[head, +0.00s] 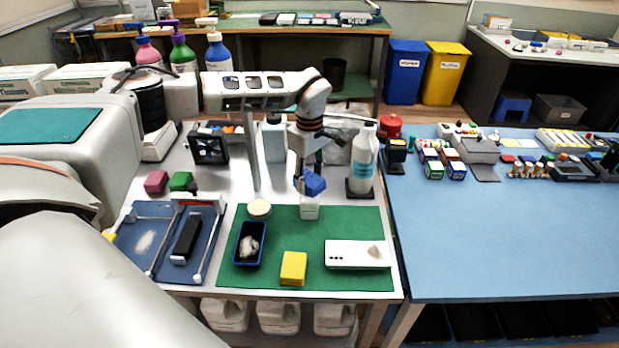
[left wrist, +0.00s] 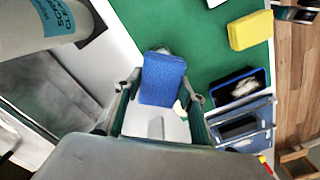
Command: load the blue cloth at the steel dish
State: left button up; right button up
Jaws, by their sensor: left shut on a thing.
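The blue cloth (head: 315,184) is a small folded pad between the fingers of my left gripper (head: 309,184), which is shut on it above the back of the green mat (head: 345,218). In the left wrist view the cloth (left wrist: 163,78) fills the gap between the fingertips. A small pale vessel (head: 309,210) stands on the mat just below the cloth and is partly hidden; it may be the steel dish, but I cannot tell for sure. I cannot tell whether the cloth touches it. My right gripper is not in view.
A cream disc (head: 259,208) lies left of the vessel. A dark blue tray (head: 237,257) holds a crumpled white piece. A white bottle (head: 363,162) stands close on the right.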

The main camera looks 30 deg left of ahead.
aim_at(310, 178)
pick_arm(q)
jog(key=shift+f, duration=0.55)
dwell(0.8)
jog(key=shift+r, duration=3.55)
